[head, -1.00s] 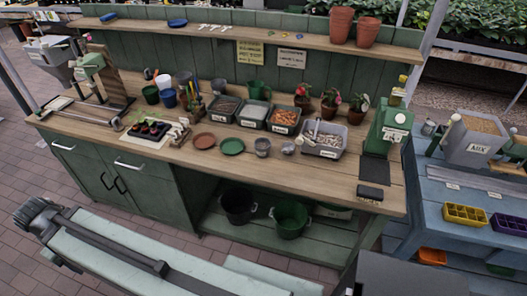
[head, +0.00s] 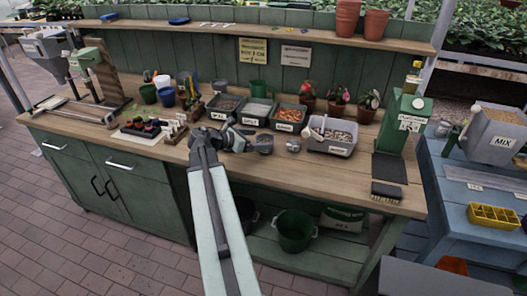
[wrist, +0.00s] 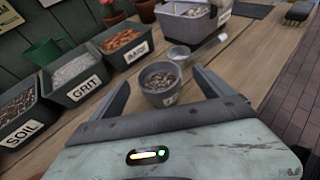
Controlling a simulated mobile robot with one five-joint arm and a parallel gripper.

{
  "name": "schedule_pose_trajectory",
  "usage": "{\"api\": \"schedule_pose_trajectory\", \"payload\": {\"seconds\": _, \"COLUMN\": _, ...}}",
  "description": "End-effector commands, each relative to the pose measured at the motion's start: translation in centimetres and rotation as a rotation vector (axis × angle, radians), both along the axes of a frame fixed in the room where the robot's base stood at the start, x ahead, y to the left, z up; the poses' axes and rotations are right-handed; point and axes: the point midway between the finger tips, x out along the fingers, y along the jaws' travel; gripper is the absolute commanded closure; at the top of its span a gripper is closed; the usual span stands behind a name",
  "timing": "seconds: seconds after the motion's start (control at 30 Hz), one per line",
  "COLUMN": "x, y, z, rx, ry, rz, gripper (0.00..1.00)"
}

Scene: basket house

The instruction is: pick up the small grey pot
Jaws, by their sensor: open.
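The small grey pot (head: 265,144) stands upright on the wooden bench top, in front of the row of bins. In the wrist view the pot (wrist: 160,88) has brown bits in it and a pale label, and shows in the gap between the fingers. My gripper (head: 242,137) is open and empty, just left of the pot in the head view. It also shows in the wrist view (wrist: 161,79), with a finger on each side of the picture of the pot. The fingers appear short of the pot, with no contact visible.
Labelled bins, including grit (wrist: 76,75) and soil (wrist: 18,110), line the back.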

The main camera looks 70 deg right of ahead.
Motion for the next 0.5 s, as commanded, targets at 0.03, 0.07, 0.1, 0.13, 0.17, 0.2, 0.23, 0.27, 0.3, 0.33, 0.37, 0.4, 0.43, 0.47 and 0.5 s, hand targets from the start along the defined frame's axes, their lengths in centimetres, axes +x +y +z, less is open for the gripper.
{"api": "schedule_pose_trajectory", "payload": {"seconds": 0.03, "x": -0.3, "y": -0.5, "z": -0.5, "rx": 0.001, "ry": -0.001, "rz": -0.002, "gripper": 0.09}}
{"api": "schedule_pose_trajectory", "payload": {"seconds": 0.07, "x": -0.6, "y": -0.9, "z": -0.7, "rx": 0.001, "ry": -0.001, "rz": -0.002, "gripper": 0.09}}
{"api": "schedule_pose_trajectory", "payload": {"seconds": 0.1, "x": -0.8, "y": -1.2, "z": -0.9, "rx": 0.001, "ry": -0.001, "rz": -0.002, "gripper": 0.09}}
{"api": "schedule_pose_trajectory", "payload": {"seconds": 0.13, "x": -0.9, "y": -1.4, "z": -0.9, "rx": 0.001, "ry": -0.001, "rz": -0.002, "gripper": 0.09}}
{"api": "schedule_pose_trajectory", "payload": {"seconds": 0.17, "x": -1.0, "y": -1.6, "z": -1.0, "rx": 0.001, "ry": -0.002, "rz": -0.001, "gripper": 0.09}}
{"api": "schedule_pose_trajectory", "payload": {"seconds": 0.2, "x": -1.0, "y": -1.6, "z": -0.9, "rx": 0.001, "ry": -0.002, "rz": 0.000, "gripper": 0.09}}
{"api": "schedule_pose_trajectory", "payload": {"seconds": 0.23, "x": -1.0, "y": -1.6, "z": -0.9, "rx": 0.001, "ry": -0.002, "rz": 0.000, "gripper": 0.09}}
{"api": "schedule_pose_trajectory", "payload": {"seconds": 0.27, "x": -1.1, "y": -1.7, "z": -0.9, "rx": 0.001, "ry": -0.003, "rz": -0.001, "gripper": 0.09}}
{"api": "schedule_pose_trajectory", "payload": {"seconds": 0.3, "x": -1.2, "y": -1.9, "z": -1.0, "rx": 0.001, "ry": -0.003, "rz": -0.001, "gripper": 0.09}}
{"api": "schedule_pose_trajectory", "payload": {"seconds": 0.33, "x": -1.4, "y": -2.2, "z": -1.2, "rx": 0.000, "ry": -0.003, "rz": -0.001, "gripper": 0.09}}
{"api": "schedule_pose_trajectory", "payload": {"seconds": 0.37, "x": -1.6, "y": -2.5, "z": -1.3, "rx": 0.001, "ry": -0.004, "rz": -0.002, "gripper": 0.09}}
{"api": "schedule_pose_trajectory", "payload": {"seconds": 0.4, "x": -1.8, "y": -3.1, "z": -1.6, "rx": 0.001, "ry": -0.004, "rz": -0.002, "gripper": 0.09}}
{"api": "schedule_pose_trajectory", "payload": {"seconds": 0.43, "x": -2.1, "y": -3.5, "z": -1.7, "rx": 0.001, "ry": -0.004, "rz": -0.002, "gripper": 0.09}}
{"api": "schedule_pose_trajectory", "payload": {"seconds": 0.47, "x": -2.4, "y": -4.0, "z": -1.9, "rx": 0.001, "ry": -0.004, "rz": -0.002, "gripper": 0.09}}
{"api": "schedule_pose_trajectory", "payload": {"seconds": 0.5, "x": -2.7, "y": -4.6, "z": -2.3, "rx": 0.001, "ry": -0.004, "rz": -0.002, "gripper": 0.09}}
